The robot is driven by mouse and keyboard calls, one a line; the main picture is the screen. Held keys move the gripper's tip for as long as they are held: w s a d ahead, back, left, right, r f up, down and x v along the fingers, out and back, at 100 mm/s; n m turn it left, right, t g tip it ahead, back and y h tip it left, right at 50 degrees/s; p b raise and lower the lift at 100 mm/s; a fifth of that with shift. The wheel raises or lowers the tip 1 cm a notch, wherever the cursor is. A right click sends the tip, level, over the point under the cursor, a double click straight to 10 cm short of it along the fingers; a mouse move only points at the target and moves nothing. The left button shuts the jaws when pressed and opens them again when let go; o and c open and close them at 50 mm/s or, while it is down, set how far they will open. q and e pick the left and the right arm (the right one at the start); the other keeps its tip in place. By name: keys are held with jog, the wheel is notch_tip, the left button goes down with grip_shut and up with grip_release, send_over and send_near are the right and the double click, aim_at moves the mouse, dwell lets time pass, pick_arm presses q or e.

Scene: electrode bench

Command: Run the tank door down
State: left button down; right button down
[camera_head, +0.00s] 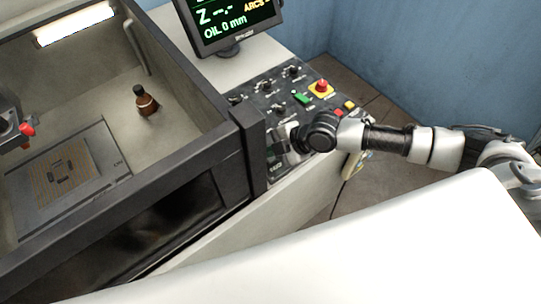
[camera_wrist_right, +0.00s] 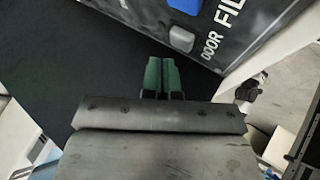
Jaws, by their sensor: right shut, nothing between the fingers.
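The tank (camera_head: 190,60) is a grey-walled basin with a dark rim at the left of the head view. Its front side, with a dark frame and dark glass (camera_head: 150,235), stands up along the near edge; I take this for the door. The control panel (camera_head: 262,102) is right of the tank. My right gripper (camera_head: 285,150) is low over the panel's near end. Contact with the panel cannot be told. My left gripper is out of view.
A monitor (camera_head: 232,22) reading OIL 0 mm stands behind the panel. A red knob on a yellow base (camera_head: 321,88) and a green button (camera_head: 302,98) are on the panel.

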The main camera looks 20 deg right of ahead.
dwell(0.6)
jog(key=shift+f+b, duration=0.45)
